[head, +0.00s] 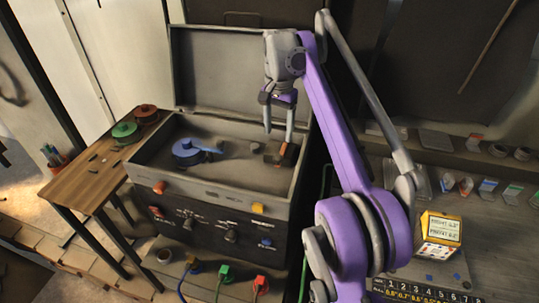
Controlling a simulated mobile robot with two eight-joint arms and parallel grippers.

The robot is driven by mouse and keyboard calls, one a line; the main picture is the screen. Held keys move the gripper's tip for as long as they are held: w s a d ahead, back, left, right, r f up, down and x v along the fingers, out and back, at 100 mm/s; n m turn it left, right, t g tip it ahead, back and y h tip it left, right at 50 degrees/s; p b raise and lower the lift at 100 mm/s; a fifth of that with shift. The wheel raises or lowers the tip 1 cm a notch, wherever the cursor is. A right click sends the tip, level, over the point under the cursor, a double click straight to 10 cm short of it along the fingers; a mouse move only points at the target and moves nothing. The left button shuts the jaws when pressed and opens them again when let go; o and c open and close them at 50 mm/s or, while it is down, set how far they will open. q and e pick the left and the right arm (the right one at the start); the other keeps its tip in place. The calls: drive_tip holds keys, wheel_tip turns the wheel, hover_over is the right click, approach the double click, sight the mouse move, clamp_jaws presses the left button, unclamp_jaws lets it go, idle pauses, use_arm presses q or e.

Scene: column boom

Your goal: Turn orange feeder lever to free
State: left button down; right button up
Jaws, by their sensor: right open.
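A large open case (145,180) stands in the middle of the head view with its lid up. Inside, on the right, a dark block shows a small orange part (284,150); it may be the orange feeder lever, but its shape and position are too small to tell. My right gripper (279,134) points down over this spot, its two fingers spread and empty. Its fingertips are close to the orange part; I cannot tell whether they touch it. My left gripper is not in view.
A blue round piece with a handle (187,149) lies in the case, left of the gripper. Green (124,130) and red (146,112) round pieces are on the wooden side table (80,188). The raised lid (215,70) stands behind. A yellow-white box (438,232) sits at right.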

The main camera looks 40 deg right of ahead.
sight(278, 156)
wheel_tip(278, 156, down, 9)
drive_tip(key=shift+b, duration=0.65)
clamp_jaws()
idle(1.0)
